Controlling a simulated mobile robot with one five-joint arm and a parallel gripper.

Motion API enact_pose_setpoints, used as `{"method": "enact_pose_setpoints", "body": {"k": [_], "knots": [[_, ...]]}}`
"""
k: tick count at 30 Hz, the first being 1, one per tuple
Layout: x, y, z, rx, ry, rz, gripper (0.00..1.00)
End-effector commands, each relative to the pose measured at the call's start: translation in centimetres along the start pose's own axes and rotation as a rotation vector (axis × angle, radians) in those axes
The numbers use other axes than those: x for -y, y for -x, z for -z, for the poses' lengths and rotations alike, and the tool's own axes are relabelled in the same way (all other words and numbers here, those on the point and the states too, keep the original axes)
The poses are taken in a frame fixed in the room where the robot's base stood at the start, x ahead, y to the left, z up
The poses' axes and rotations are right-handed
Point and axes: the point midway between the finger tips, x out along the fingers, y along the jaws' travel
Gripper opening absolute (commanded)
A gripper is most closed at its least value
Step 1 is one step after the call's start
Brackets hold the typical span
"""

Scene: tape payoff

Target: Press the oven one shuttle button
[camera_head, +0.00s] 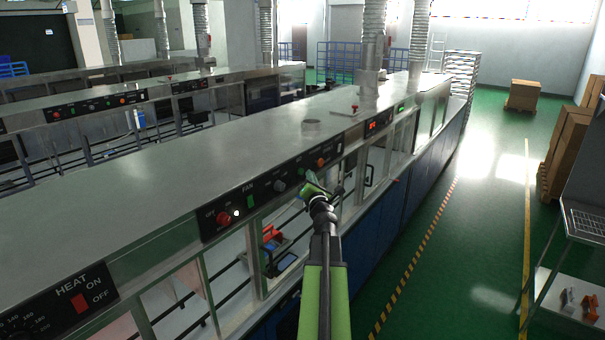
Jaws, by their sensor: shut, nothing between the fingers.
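A long grey oven line runs from lower left to upper right. Its black control panel (270,187) carries a red button (223,217), a small white lit button (236,212), a green fan switch (250,201), a pale knob (279,186) and an orange-red control (321,162). The small labels are too blurred to tell which one is the shuttle button. My gripper (311,182), green and black, is shut and empty in front of the panel's right part. Whether it touches the panel cannot be told.
A heat panel (77,302) with a red switch is at lower left. A red mushroom button (355,108) sits on the oven top. Red-and-black parts (271,236) show inside the oven's open side. The green floor (460,240) to the right is clear; a rack (572,250) stands at far right.

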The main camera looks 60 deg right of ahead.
Motion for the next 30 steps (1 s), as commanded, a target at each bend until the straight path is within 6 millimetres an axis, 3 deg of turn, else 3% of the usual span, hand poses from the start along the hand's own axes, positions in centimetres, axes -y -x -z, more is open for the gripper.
{"method": "enact_pose_setpoints", "body": {"k": [30], "knots": [[-0.46, -0.65, 0.45, 0.0, 0.0, 0.0, 0.0]]}}
